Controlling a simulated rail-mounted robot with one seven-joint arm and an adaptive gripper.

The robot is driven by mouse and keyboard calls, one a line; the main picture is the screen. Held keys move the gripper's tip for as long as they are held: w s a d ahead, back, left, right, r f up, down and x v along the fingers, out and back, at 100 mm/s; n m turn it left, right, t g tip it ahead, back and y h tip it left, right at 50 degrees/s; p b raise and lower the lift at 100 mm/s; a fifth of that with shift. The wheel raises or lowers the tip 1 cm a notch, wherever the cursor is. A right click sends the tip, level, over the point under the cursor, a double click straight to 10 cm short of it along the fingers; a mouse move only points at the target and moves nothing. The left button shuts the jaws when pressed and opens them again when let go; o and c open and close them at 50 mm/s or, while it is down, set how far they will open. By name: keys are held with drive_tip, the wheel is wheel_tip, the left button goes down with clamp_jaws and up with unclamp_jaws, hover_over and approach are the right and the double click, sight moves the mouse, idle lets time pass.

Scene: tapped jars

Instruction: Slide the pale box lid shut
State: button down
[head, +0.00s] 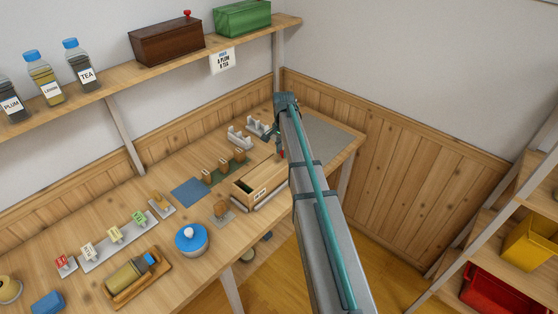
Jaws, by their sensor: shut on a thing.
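The pale wooden box (262,194) stands on the bench, left of my arm, with a label on its front. Its pale lid (262,172) covers the right part of the top. A dark gap with something green inside shows at the left end. My gripper (281,151) is at the lid's right end, shut on what looks like the lid's small red knob (283,155). My arm hides part of the gripper and the box's right end.
A blue mat (187,192) and a green strip with brown pieces (224,170) lie left of and behind the box. A white rack (240,137) stands behind. A blue-lidded pot (191,240) is in front left. A grey mat (334,140) lies clear at right.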

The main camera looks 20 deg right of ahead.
sight(278, 161)
drive_tip(key=shift+s+a, duration=0.35)
drive_tip(key=shift+a, duration=0.4)
drive_tip(key=shift+s+a, duration=0.35)
drive_tip(key=shift+a, duration=0.35)
drive_tip(key=c, duration=1)
unclamp_jaws()
drive_tip(key=shift+o, duration=0.2)
wheel_tip(278, 161, up, 7)
drive_tip(key=p, duration=0.4)
drive_tip(key=shift+r, duration=0.1)
